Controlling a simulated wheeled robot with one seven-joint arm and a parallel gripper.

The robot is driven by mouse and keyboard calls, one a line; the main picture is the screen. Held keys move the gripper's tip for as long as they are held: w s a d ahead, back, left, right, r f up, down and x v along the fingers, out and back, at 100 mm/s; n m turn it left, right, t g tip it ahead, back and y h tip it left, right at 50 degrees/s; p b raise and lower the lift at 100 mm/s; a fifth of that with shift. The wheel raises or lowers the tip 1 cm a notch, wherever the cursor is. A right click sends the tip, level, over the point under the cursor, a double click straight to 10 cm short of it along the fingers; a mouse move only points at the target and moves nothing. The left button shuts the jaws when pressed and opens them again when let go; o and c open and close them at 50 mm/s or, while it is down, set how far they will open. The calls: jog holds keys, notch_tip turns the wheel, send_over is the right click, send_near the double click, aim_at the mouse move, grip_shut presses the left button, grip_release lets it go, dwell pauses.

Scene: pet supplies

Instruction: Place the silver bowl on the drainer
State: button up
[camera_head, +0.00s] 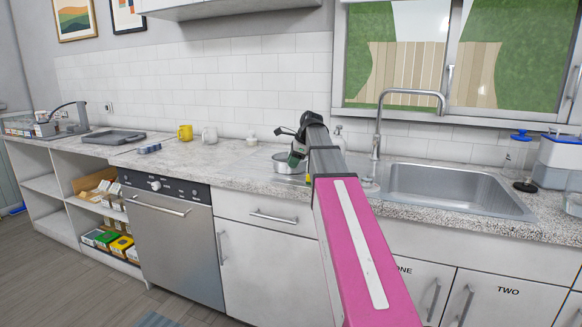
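The silver bowl (284,168) is a small, shallow, round metal dish on the counter left of the sink. My gripper (297,158) is at the end of my arm, over the bowl's right side, pointing down at it. The fingers are small and partly hidden, so I cannot tell whether they are open, shut or touching the rim. A strip of steel drainer (369,187) shows between my arm and the sink basin; the rest is hidden behind my arm.
The sink (455,190) with its tall tap (378,130) is to the right. Yellow (185,132) and grey (209,135) mugs and a small white jar (251,139) stand at the back left. A dark tray (113,137) lies farther left.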

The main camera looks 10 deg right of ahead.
jog(key=v, duration=0.9)
jog(key=shift+r, duration=0.25)
jog(key=shift+s+d, duration=0.1)
